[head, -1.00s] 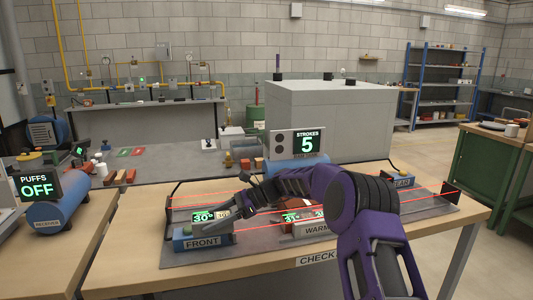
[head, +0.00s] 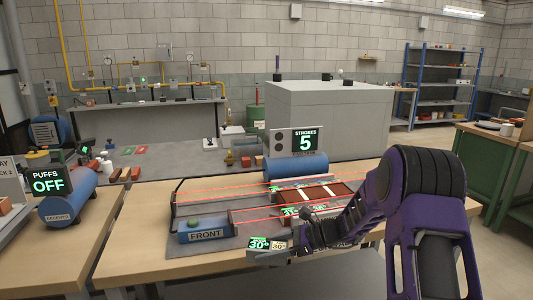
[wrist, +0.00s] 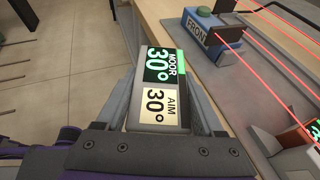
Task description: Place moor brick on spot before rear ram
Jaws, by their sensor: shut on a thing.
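In the head view the brick (head: 260,245) hangs in my gripper (head: 284,246) near the bench's front edge, to the right of and nearer than the blue front ram (head: 206,235). My gripper is shut on the brick. The rear ram is hidden behind my arm in the head view and is not in the wrist view.
Red beams (head: 250,187) cross the rig's grey plate (head: 180,249). Brown-red bricks (head: 318,193) lie in the rig's middle behind my arm. A "STROKES 5" sign (head: 296,141) stands at the back. Bare bench top (head: 135,240) lies left of the rig.

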